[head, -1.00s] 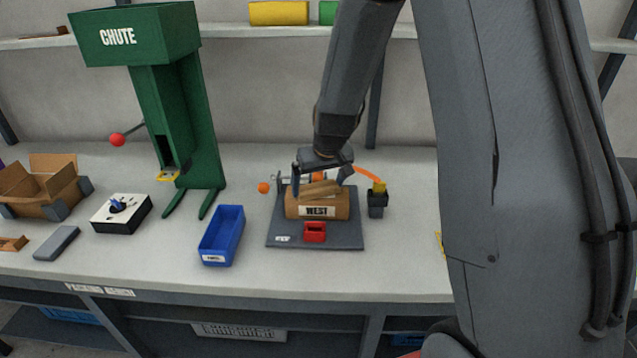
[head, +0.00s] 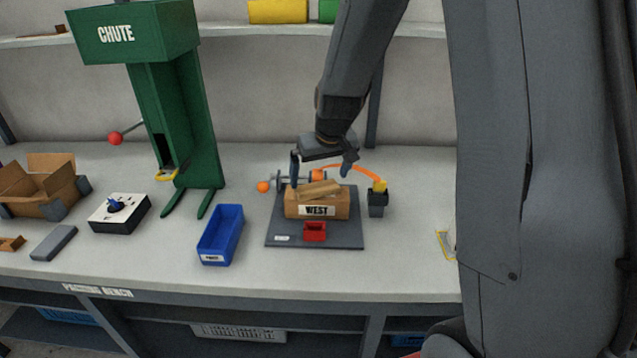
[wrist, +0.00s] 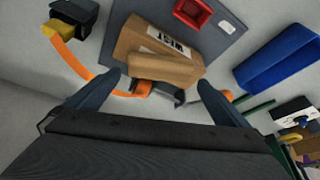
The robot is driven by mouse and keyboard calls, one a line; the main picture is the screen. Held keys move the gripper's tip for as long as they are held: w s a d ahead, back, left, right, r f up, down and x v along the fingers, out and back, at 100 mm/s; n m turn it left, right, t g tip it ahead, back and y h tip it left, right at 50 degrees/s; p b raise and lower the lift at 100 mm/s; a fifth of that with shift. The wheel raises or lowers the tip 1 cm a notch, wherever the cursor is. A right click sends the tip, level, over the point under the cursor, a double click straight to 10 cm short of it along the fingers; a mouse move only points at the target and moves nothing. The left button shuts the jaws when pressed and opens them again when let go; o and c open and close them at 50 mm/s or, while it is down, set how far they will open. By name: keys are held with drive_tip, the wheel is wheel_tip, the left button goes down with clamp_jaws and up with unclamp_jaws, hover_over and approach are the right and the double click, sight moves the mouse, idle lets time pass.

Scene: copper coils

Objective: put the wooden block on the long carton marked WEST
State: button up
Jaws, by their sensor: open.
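The long carton (head: 342,207) marked WEST lies on a dark grey mat, its label facing the front. The wooden block (head: 320,188) rests on top of it, set askew across the top face. In the wrist view the block (wrist: 166,70) lies on the carton (wrist: 128,42), apart from my fingers. My gripper (head: 321,172) is open and empty, just above and behind the block. Its two fingers (wrist: 160,82) show spread wide in the wrist view.
A red bin (head: 315,231) stands in front of the carton on the mat (head: 345,238). A dark holder with a yellow top (head: 377,202) and an orange strip is close on the right. A blue bin (head: 220,235) and green chute (head: 190,120) stand to the left.

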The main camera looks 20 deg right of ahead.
drive_tip(key=b+v, duration=0.2)
drive_tip(key=v, duration=0.6)
drive_tip(key=s+f+g, duration=0.1)
drive_tip(key=s+f, duration=0.1)
drive_tip(key=s, duration=0.4)
drive_tip(key=s+f+g, duration=0.1)
drive_tip(key=s+f, duration=0.2)
drive_tip(key=s, duration=0.4)
drive_tip(key=s+f+m+g, duration=0.1)
drive_tip(key=s+f, duration=0.2)
drive_tip(key=s, duration=0.4)
drive_tip(key=shift+a, duration=0.3)
drive_tip(key=shift+d+f, duration=0.15)
